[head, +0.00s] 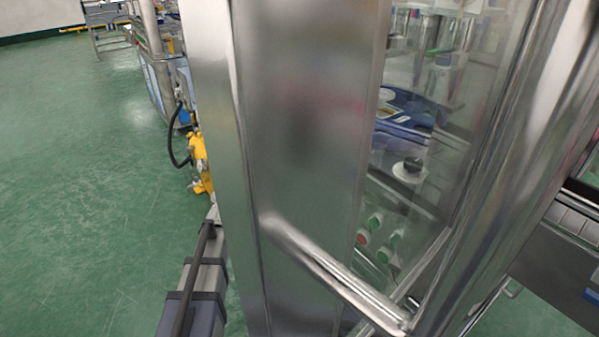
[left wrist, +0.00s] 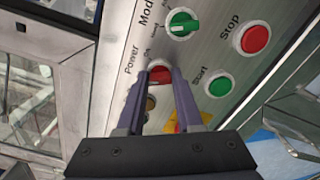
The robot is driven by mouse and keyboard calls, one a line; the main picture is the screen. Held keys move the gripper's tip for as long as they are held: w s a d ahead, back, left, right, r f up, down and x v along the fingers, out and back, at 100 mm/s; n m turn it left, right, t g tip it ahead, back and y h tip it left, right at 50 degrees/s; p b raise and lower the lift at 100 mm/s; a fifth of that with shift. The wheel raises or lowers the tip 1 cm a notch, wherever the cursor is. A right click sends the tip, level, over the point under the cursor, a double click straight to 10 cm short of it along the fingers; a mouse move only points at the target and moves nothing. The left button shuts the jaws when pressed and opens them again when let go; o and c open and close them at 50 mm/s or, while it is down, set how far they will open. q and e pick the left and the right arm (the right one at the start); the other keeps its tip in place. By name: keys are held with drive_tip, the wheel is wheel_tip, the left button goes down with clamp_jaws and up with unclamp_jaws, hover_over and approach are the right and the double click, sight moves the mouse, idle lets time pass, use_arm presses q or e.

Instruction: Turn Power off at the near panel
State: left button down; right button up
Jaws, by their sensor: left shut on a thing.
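In the left wrist view the near panel (left wrist: 232,82) is a tilted steel plate with printed labels. The red Power knob (left wrist: 159,75) sits beside the word Power. My left gripper (left wrist: 160,72) is shut on this knob, one finger on each side of it. The fingers hide part of the knob, so its exact setting is hard to read. In the head view a grey part of my left arm shows at the bottom, and a steel post hides the gripper. My right gripper is in neither view.
Close to the Power knob are a green Mode knob (left wrist: 183,23), a red Stop button (left wrist: 256,39) and a green Start button (left wrist: 220,86). In the head view a wide steel post (head: 300,150) and a metal handle (head: 330,275) block the middle. Green floor (head: 80,180) is clear at left.

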use_arm(q)
drive_tip(key=shift+n, duration=0.4)
drive_tip(key=c, duration=0.6)
unclamp_jaws()
drive_tip(key=shift+o, duration=0.2)
drive_tip(key=shift+a, duration=0.1)
drive_tip(key=v, duration=0.7)
drive_tip(key=shift+s+a, duration=0.25)
